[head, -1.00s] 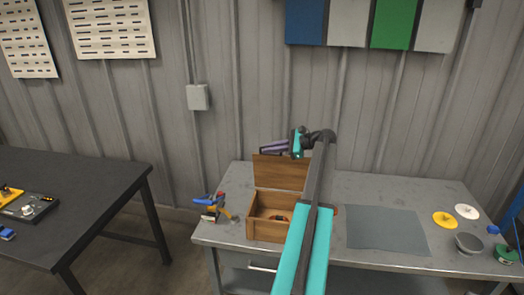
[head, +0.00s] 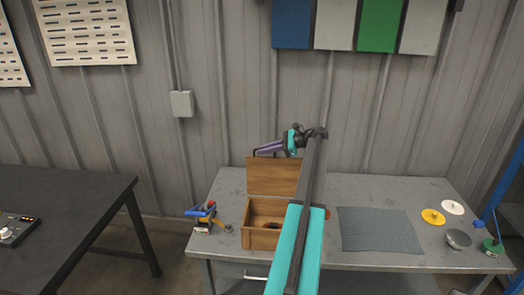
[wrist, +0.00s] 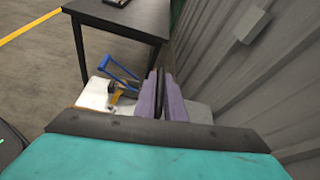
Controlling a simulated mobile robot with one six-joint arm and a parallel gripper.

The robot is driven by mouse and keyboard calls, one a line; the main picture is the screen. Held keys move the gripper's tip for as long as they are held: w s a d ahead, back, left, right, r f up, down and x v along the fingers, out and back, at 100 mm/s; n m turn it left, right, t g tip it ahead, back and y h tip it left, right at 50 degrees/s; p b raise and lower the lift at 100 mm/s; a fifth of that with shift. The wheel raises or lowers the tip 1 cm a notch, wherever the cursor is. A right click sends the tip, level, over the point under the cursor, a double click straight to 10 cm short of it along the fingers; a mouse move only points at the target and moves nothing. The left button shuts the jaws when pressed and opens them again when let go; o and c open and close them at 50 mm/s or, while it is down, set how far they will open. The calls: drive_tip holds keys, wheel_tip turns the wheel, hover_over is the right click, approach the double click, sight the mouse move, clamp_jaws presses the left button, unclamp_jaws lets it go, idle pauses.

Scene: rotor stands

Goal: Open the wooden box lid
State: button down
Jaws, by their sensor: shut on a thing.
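The wooden box (head: 262,240) stands on the grey metal table, its front and left walls in view. Its lid (head: 272,176) stands raised, close to upright, at the back of the box, so the inside shows. A small dark and orange thing (head: 270,226) lies inside. My gripper (head: 256,151) is at the top edge of the lid, its purple fingers pointing left and shut on the lid. In the wrist view the fingers (wrist: 161,80) are close together with a dark strip between them. My arm hides the box's right side.
A blue-handled tool (head: 203,213) stands left of the box. A grey mat (head: 380,230), a yellow disc (head: 433,216), a white disc (head: 452,207) and a grey bowl (head: 458,239) are to the right. A black table (head: 70,190) stands left across a gap. A ribbed wall is behind.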

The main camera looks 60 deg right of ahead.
drive_tip(key=c, duration=1.8)
unclamp_jaws()
drive_tip(key=shift+s, duration=0.15)
drive_tip(key=shift+c, duration=0.2)
drive_tip(key=b+v, duration=0.2)
drive_tip(key=v, duration=0.3)
drive_tip(key=b+v, duration=0.1)
drive_tip(key=v, duration=0.5)
drive_tip(key=shift+s+d+r+b, duration=0.1)
drive_tip(key=shift+r+b, duration=0.2)
drive_tip(key=shift+b, duration=0.1)
drive_tip(key=shift+p+v, duration=0.55)
drive_tip(key=shift+v, duration=0.5)
drive_tip(key=shift+f, duration=0.15)
